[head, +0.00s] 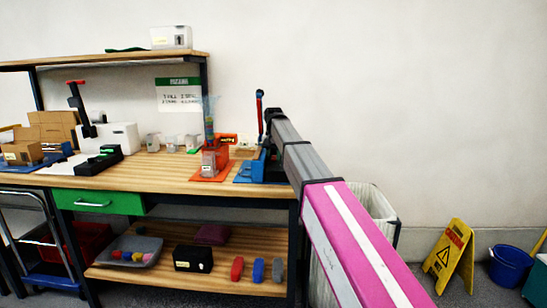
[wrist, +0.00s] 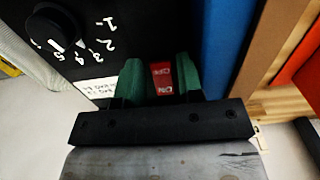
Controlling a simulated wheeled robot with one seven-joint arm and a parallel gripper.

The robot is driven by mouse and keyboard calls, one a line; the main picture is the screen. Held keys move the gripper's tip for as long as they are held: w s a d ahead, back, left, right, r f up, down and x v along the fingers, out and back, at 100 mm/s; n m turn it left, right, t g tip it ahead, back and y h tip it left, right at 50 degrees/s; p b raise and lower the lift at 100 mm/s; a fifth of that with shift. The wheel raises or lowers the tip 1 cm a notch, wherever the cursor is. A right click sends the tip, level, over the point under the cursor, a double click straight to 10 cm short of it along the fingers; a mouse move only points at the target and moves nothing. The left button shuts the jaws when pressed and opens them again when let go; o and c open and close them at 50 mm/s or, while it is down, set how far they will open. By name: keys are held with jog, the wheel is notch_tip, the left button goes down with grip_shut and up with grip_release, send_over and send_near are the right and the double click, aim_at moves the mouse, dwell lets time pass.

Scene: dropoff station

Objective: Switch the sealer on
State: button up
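The sealer's black panel (wrist: 95,22) fills the upper middle of the wrist view. It carries a round black dial (wrist: 55,32) with white numbers and a red rocker switch (wrist: 162,78) with white lettering. My gripper (wrist: 159,80) is open, its green fingertips on either side of the switch with a gap between them. The switch shows between the fingertips; I cannot tell whether they touch it or which way it is set. In the head view my arm reaches to the right end of the bench and hides most of what is there.
The wooden bench (head: 160,178) holds a blue mat (head: 243,178), an orange mat (head: 205,176) and a white machine (head: 118,137) with a black lever. A white bin (head: 378,208) stands right of the bench. A yellow wet-floor sign (head: 452,255) and blue bucket (head: 508,268) stand on the floor.

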jog(key=shift+f, duration=0.1)
grip_shut()
jog(key=shift+w+g, duration=0.25)
jog(key=shift+g, duration=0.45)
jog(key=shift+s, duration=0.1)
grip_release()
